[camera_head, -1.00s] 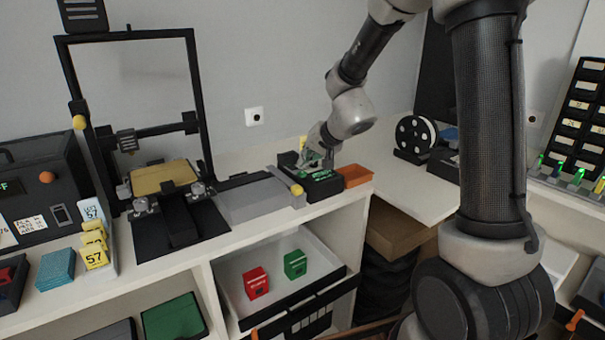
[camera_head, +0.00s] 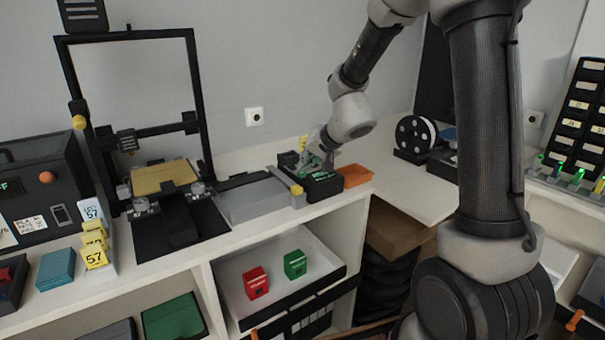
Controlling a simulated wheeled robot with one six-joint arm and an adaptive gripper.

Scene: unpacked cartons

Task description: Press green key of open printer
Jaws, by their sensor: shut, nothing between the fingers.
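The open printer (camera_head: 199,100) is a black upright frame at the left, with a tan bed (camera_head: 164,177) at its foot. A low grey box (camera_head: 252,203) joins its right side on the white counter. A small black unit (camera_head: 325,187) with green markings stands at that box's right end. My gripper (camera_head: 318,172) points down over this black unit, close to its top. Its fingers are small and partly blend with the green parts, and I cannot tell if they touch. A green key cannot be made out clearly.
An orange tray (camera_head: 356,175) stands just right of the black unit. A filament spool (camera_head: 415,134) is farther right. Yellow number tags (camera_head: 95,252) and a dark control box (camera_head: 45,185) are at the left. A lower shelf holds red (camera_head: 256,283) and green (camera_head: 295,264) boxes.

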